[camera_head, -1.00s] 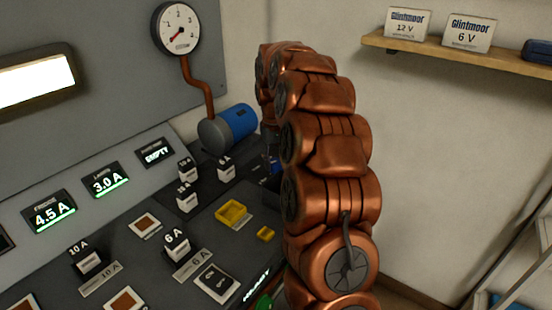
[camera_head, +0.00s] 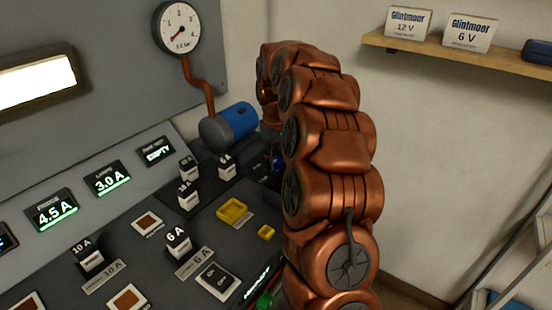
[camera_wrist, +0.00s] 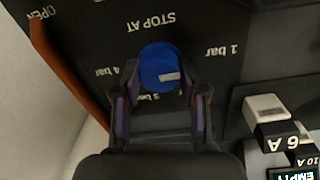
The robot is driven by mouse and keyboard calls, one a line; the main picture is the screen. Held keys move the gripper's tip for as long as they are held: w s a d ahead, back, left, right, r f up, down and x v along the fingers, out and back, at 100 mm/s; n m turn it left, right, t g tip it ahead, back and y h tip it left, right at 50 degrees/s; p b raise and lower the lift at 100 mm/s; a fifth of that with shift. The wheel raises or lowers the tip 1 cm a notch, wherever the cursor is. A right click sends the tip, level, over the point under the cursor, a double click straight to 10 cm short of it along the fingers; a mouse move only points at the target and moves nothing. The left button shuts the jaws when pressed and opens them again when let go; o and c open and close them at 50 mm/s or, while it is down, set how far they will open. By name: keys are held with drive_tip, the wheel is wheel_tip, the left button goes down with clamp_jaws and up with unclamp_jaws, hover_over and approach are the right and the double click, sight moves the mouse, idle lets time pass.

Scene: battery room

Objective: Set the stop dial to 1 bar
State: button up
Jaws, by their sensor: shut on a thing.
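The stop dial (camera_wrist: 158,64) is a round blue knob with a short white mark on its lower right side in the wrist view. Around it, upside-down labels read "STOP AT", "1 bar" (camera_wrist: 221,51) at the right, "4 bar" at the left and "3 bar" below, partly covered. The white mark points roughly right, not clearly at any label. My gripper (camera_wrist: 161,82) has its two dark fingers on either side of the dial, shut on it. In the head view my copper arm hides most of the gripper and dial.
A pressure gauge (camera_head: 177,28) hangs on the panel, its needle pointing lower left. A blue-ended cylinder (camera_head: 229,126) lies below it. Several labelled blocks and a yellow tray (camera_head: 233,209) stand on the bench left of my arm.

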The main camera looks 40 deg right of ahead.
sight(275, 160)
drive_tip(key=o, duration=1.1)
drive_tip(key=shift+o, duration=0.2)
wheel_tip(275, 160, up, 12)
drive_tip(key=shift+a, duration=0.2)
idle(0.6)
